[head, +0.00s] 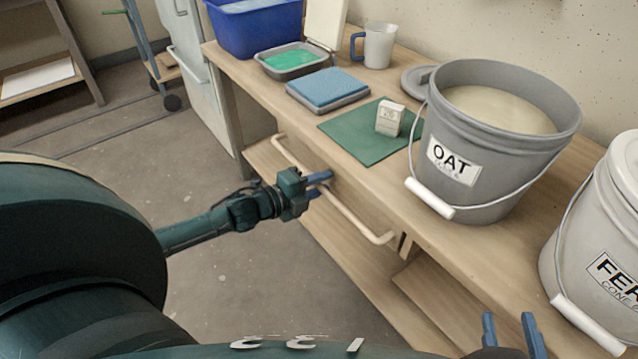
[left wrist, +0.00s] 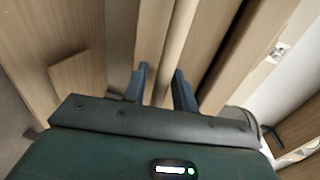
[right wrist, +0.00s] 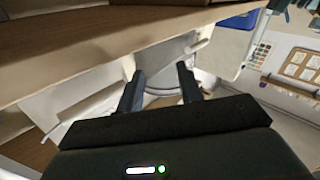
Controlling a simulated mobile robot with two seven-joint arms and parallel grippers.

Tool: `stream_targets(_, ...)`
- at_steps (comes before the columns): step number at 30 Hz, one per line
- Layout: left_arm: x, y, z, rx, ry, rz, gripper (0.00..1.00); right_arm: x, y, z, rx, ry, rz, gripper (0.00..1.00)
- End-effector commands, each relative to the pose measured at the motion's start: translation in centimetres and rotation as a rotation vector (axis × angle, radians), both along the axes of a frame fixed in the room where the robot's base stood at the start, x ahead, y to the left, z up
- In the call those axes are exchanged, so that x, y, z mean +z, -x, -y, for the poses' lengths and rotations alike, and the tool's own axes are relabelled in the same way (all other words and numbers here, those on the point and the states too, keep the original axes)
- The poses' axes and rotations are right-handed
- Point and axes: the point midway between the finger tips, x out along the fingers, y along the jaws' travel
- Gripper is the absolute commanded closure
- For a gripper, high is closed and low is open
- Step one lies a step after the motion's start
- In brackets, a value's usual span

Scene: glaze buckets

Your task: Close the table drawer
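The table drawer has a light wooden front under the worktop, with a long pale handle (head: 365,227) along it. How far the drawer stands out is hard to tell. My left gripper (head: 320,184) is at the middle of the handle. In the left wrist view the handle (left wrist: 180,40) runs down between the parted fingers of my left gripper (left wrist: 160,88); I cannot tell whether they touch it. My right gripper (head: 511,332) is at the bottom right of the head view, low in front of the table. The right wrist view shows its fingers (right wrist: 161,85) apart and empty.
Open floor lies left.

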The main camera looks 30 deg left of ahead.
Motion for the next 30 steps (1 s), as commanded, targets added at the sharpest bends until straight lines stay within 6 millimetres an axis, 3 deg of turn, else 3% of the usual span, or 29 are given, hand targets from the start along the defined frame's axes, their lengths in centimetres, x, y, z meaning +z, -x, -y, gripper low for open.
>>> stream_targets(8, 0.8, 1.3, -0.5, -0.002, 0.004, 0.005, 0.68, 0.1, 0.0, 0.0, -0.002, -0.001, -0.024, 0.64)
stream_targets(21, 2.1, 8.9, -3.6, 0.0, 0.001, -0.003, 0.68, 0.0, 0.1, 0.9, -0.043, 0.013, -0.196, 0.64)
stream_targets(30, 2.6, 11.7, -4.8, -0.001, 0.001, 0.0, 0.68, -0.2, 0.3, 1.1, -0.05, 0.018, -0.26, 0.64)
